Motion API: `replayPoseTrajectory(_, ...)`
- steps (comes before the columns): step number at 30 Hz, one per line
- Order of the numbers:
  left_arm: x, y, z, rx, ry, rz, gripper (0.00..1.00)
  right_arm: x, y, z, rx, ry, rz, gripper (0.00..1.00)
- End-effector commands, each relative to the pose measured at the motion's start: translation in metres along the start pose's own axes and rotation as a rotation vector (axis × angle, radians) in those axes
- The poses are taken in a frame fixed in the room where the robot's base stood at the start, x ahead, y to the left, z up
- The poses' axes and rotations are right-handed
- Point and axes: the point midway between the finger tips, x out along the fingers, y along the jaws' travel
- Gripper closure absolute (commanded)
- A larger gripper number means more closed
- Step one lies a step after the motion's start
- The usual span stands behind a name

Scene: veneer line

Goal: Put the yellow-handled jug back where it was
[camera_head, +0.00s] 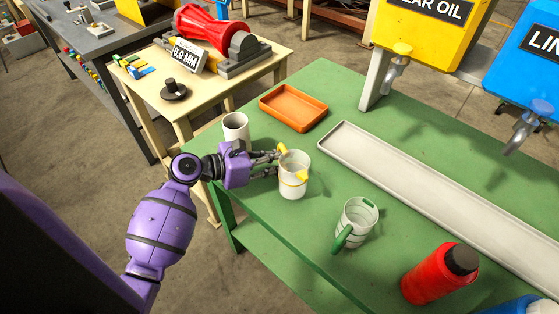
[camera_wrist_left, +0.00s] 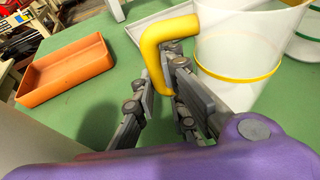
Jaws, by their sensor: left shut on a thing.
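The yellow-handled jug (camera_head: 295,180) is a white cup-shaped vessel with a yellow band, over the left part of the green table (camera_head: 300,238). It is upright; I cannot tell whether its base touches the table. My left gripper (camera_head: 277,160) comes from the left and is shut on its yellow handle (camera_wrist_left: 158,38). In the left wrist view the fingers (camera_wrist_left: 163,82) sit on both sides of the handle's lower part, with the white jug body (camera_wrist_left: 238,40) to the right. My right gripper is not in view.
A plain white cup (camera_head: 236,125) stands close behind my left gripper. A green-handled jug (camera_head: 357,218) and a red bottle (camera_head: 438,276) stand to the right. An orange tray (camera_head: 293,108) and a long pale tray (camera_head: 430,195) lie farther back, below yellow (camera_head: 430,28) and blue (camera_head: 525,75) tanks with taps.

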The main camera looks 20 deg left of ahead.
Motion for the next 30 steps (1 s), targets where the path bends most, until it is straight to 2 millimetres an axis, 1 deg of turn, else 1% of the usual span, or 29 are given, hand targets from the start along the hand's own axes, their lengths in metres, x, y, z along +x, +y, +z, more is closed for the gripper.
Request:
replayPoseTrajectory(1, 0.0022, 0.0000, -0.0070, -0.005, -0.001, 0.001, 1.00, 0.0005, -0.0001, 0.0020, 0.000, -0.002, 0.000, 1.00)
replayPoseTrajectory(3, 0.0034, 0.0002, -0.0110, -0.003, -0.002, 0.001, 1.00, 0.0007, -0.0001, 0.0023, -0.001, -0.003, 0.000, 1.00)
replayPoseTrajectory(11, 0.0035, 0.0003, -0.0109, 0.000, -0.002, 0.001, 1.00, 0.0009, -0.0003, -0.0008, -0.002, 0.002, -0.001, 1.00)
replayPoseTrajectory(15, 0.0046, 0.0002, -0.0143, 0.000, -0.002, 0.001, 1.00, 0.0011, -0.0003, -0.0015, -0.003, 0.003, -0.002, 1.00)
replayPoseTrajectory(16, 0.0045, 0.0002, -0.0142, 0.001, -0.002, 0.001, 0.85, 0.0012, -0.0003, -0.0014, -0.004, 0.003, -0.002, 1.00)
replayPoseTrajectory(19, 0.0045, 0.0001, -0.0143, 0.000, -0.001, 0.001, 0.72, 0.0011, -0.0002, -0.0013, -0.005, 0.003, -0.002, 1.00)
replayPoseTrajectory(20, 0.0045, 0.0001, -0.0143, 0.000, -0.001, 0.001, 0.70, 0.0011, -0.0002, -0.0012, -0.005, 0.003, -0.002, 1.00)
replayPoseTrajectory(30, 0.0036, 0.0000, -0.0115, 0.001, -0.001, 0.001, 0.70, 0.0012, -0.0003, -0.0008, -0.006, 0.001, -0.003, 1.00)
